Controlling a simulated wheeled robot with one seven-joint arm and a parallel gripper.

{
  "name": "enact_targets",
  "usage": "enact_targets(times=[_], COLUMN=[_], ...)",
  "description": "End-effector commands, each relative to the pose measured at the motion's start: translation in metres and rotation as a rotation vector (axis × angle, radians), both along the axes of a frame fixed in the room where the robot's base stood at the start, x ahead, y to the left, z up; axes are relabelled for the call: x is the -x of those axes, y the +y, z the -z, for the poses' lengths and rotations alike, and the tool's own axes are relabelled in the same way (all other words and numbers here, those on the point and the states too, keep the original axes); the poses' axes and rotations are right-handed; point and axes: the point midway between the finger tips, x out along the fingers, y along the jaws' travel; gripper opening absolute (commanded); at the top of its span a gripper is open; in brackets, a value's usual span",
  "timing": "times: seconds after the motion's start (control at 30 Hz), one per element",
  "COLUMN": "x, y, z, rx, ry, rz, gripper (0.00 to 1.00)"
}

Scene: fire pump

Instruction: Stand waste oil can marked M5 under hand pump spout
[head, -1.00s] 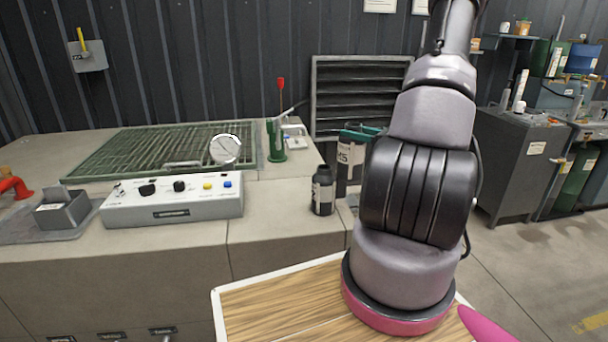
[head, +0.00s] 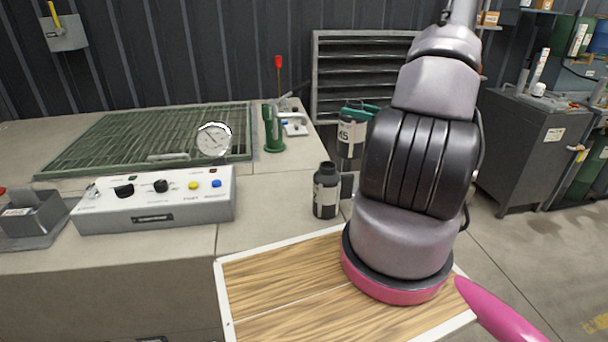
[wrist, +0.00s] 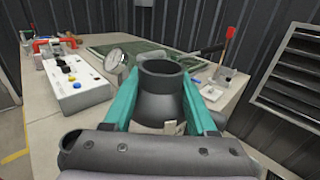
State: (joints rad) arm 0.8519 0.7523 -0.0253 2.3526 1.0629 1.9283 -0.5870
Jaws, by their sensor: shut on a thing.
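The dark waste oil can (head: 350,137) has a white label that reads like M5, partly cut off by my arm. My gripper (wrist: 160,112) has teal fingers shut on both sides of the can (wrist: 160,82); its open round mouth shows in the wrist view. The can is upright, close to the right end of the counter; I cannot tell its height there. The hand pump (head: 273,128) is green with a red-tipped lever and stands on the counter, left of the can. Its grey spout (head: 294,118) points right, towards the can, and is apart from it.
A black labelled bottle (head: 325,190) stands at the counter's front right, near the can. A control box (head: 155,200), gauge (head: 213,140) and green grating (head: 140,142) lie further left. A louvred vent (head: 355,75) is behind. A grey cabinet (head: 525,150) stands right across open floor.

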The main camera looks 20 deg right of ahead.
Motion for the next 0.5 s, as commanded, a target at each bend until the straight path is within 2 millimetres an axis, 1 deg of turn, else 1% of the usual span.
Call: enact_targets(times=[0.17, 0.37, 0.5], x=[0.0, 0.0, 0.0], y=[0.001, 0.001, 0.001], z=[0.015, 0.044, 0.072], rx=[-0.002, -0.003, -0.004], ry=[0.0, 0.001, 0.001], rz=[-0.001, -0.001, -0.001], gripper=[0.0, 0.0, 0.0])
